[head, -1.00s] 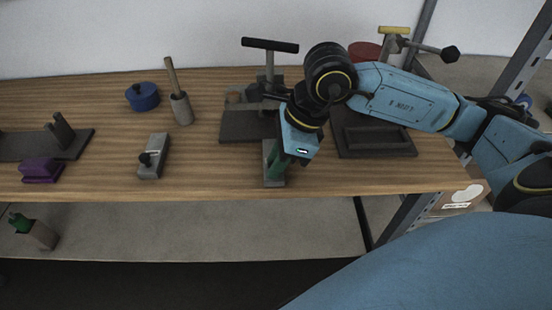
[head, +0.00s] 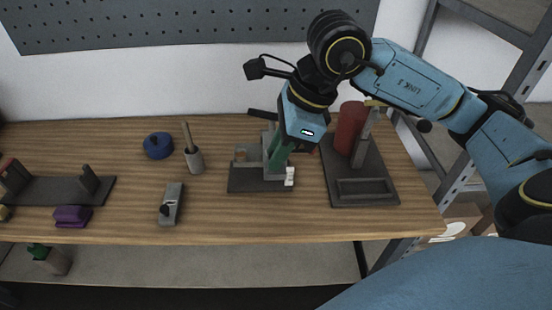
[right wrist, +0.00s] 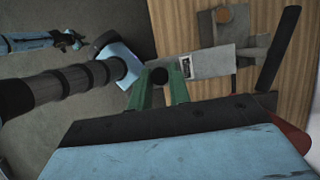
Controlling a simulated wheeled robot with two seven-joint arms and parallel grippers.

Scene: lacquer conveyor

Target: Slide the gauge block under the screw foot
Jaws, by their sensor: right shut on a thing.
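My right gripper (head: 278,162) has green fingers and is shut on the gauge block (head: 290,176), a pale grey block with a white label. In the right wrist view the gripper (right wrist: 160,92) holds it by its black knob (right wrist: 160,75). The block (right wrist: 203,66) points right toward the screw fixture. The fixture's dark base (head: 245,186) lies under the gripper in the head view. Its black T-handle bar (right wrist: 278,48) shows in the wrist view. The screw foot is not clear, and I cannot tell whether the block is under it.
A dark fixture with a recess (head: 366,188) and a red cylinder (head: 350,128) stand to the right. Another grey block with a black knob (head: 171,204), a purple block (head: 72,216), a blue pot (head: 158,146) and a wooden-handled tool (head: 194,160) lie left. The table front is clear.

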